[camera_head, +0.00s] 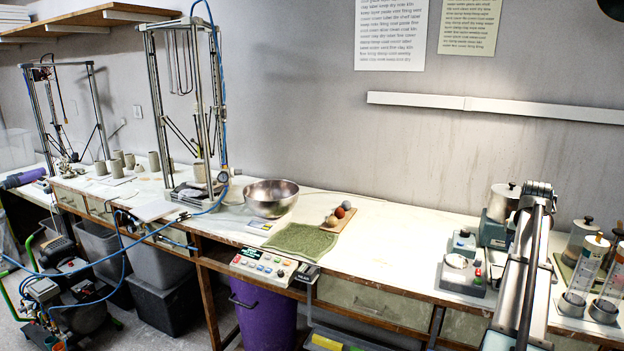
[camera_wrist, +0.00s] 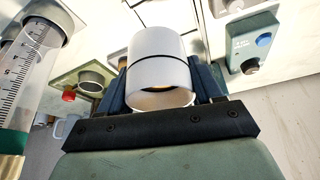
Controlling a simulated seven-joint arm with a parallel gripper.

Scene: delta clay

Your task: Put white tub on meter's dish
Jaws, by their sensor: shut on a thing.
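The white tub (camera_wrist: 160,62), a cylinder with a thin dark line around it, is held between the two dark fingers of my gripper (camera_wrist: 160,88) in the wrist view. In the head view my arm rises at the right; I cannot make out the gripper or the tub there. A small meter-like unit (camera_head: 464,283) stands left of my arm, with a round white dish (camera_head: 457,261) on it. I cannot tell the tub's height above the bench.
A metal pot (camera_head: 503,200) on a grey-green base stands behind that unit. Clear graduated cylinders (camera_head: 608,283) stand right of my arm; one is close at left in the wrist view (camera_wrist: 30,65). A grey-green box with a blue knob (camera_wrist: 263,40) is at upper right there. Bench left of the unit is clear.

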